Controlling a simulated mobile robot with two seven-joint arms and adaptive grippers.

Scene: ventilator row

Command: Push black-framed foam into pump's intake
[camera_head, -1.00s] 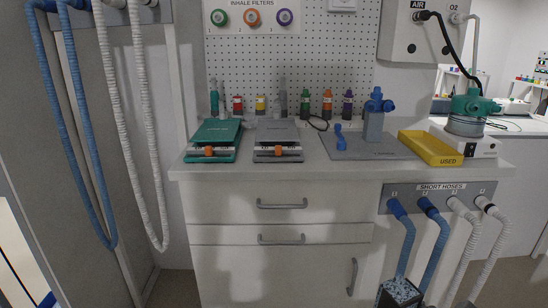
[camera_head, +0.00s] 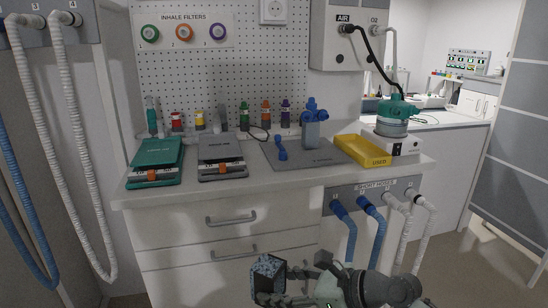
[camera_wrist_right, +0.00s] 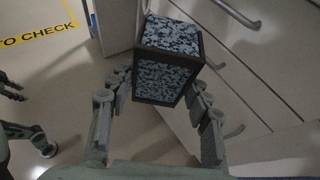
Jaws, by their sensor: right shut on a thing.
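The black-framed foam (camera_head: 267,272) is a block with speckled blue-grey faces and dark edges. It is in front of the cabinet, below the counter top. My right gripper (camera_head: 283,281) is shut on it; the wrist view shows the foam (camera_wrist_right: 172,58) between the two fingers (camera_wrist_right: 163,99). My left gripper (camera_wrist_right: 35,118) shows partly at the wrist view's left edge, its fingers apart and empty; it is outside the head view. A white unit (camera_head: 398,143) with a grey cylinder and teal top stands at the counter's right. I cannot tell which unit is the pump; no intake is clearly visible.
On the counter (camera_head: 270,177) are a teal case (camera_head: 157,158), a grey case (camera_head: 221,154), a grey mat (camera_head: 318,158) with blue parts, and a yellow tray (camera_head: 362,149). Short hoses (camera_head: 373,225) hang at the right. Drawer handles (camera_head: 230,219) stick out near the foam.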

